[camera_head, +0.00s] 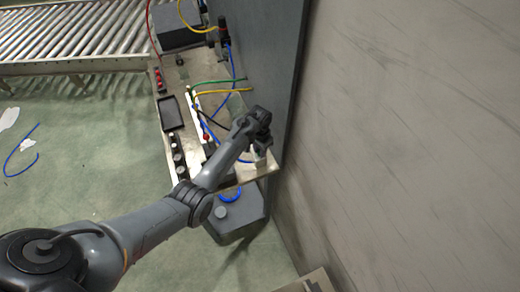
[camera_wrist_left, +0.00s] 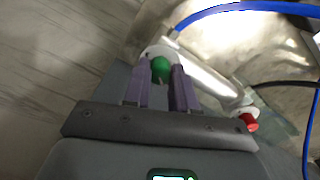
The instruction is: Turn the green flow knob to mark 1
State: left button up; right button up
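The green flow knob (camera_wrist_left: 160,69) sits on a pale round fitting at the end of a silvery tube in the left wrist view. My left gripper (camera_wrist_left: 161,76) has its two purple fingers on either side of the knob, and the knob fills the gap between the fingertips. In the head view my left gripper (camera_head: 262,152) is over the near right end of the bench, and it hides the knob there. No scale marks can be read. My right gripper is not in view.
The bench (camera_head: 248,172) carries a dark tray (camera_head: 171,113), hoses and a red knob (camera_head: 207,137); a red knob (camera_wrist_left: 249,122) also shows in the wrist view. A grey wall panel (camera_head: 270,60) stands close to the right. A grey box (camera_head: 238,222) is below the bench's near end.

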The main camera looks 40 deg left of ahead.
pick_arm(q)
grip_shut()
jog(key=shift+r+n+p, duration=0.15)
jog(key=shift+n+p, duration=0.65)
jog(key=shift+p, duration=0.05)
jog(key=shift+n+p, duration=0.85)
jog(key=shift+n, duration=0.35)
jog(key=n+p, duration=0.1)
jog(key=n, duration=0.2)
jog(key=shift+n+p, duration=0.45)
jog(key=shift+n, duration=0.85)
jog(key=shift+f, duration=0.2)
